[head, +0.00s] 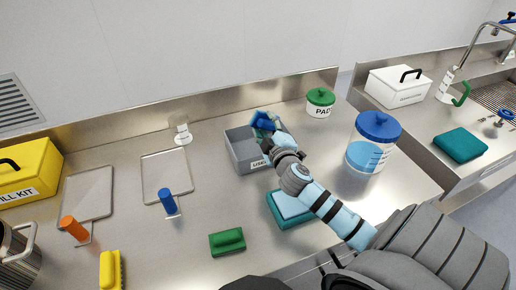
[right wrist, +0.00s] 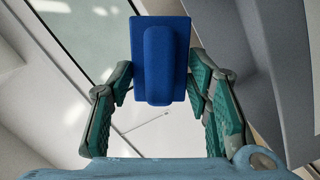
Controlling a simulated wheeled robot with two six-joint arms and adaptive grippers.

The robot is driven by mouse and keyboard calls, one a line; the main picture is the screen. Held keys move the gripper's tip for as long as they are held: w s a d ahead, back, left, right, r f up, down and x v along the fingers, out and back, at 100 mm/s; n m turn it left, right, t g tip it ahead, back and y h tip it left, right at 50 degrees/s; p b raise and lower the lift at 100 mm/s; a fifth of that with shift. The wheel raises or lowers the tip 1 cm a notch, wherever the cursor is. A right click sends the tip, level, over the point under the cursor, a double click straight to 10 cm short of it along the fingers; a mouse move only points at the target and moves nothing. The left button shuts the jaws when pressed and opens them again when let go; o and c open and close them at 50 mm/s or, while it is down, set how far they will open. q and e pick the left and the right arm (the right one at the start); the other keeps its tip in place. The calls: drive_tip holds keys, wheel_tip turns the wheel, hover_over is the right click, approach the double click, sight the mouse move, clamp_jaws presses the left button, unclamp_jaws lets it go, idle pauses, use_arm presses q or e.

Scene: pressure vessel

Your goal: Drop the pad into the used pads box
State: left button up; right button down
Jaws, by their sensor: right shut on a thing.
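My right gripper (head: 270,123) is shut on a blue pad (head: 261,119). In the right wrist view the pad (right wrist: 160,62) sits between the two green-lined fingers of the gripper (right wrist: 162,80). The used pads box (head: 240,161) is a grey open-topped bin with a white label, partly covered by my gripper and wrist. The pad appears over the back right part of the box, around or above its rim; the exact height is hard to tell. A grey wall, likely the box (right wrist: 258,80), fills the right of the wrist view. My left gripper is not in view.
A green-lidded PADS jar (head: 320,103) stands behind right, and a blue-lidded clear container (head: 372,147) at right. Green (head: 227,241) and yellow (head: 110,270) blocks lie in front. Flat trays (head: 165,172) lie left of the box.

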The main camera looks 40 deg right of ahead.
drive_tip(key=c, duration=0.8)
unclamp_jaws()
drive_tip(key=shift+s+r, duration=0.2)
drive_tip(key=shift+o, duration=0.2)
drive_tip(key=f+v, duration=0.1)
drive_tip(key=v, duration=1.1)
drive_tip(key=shift+r, duration=0.4)
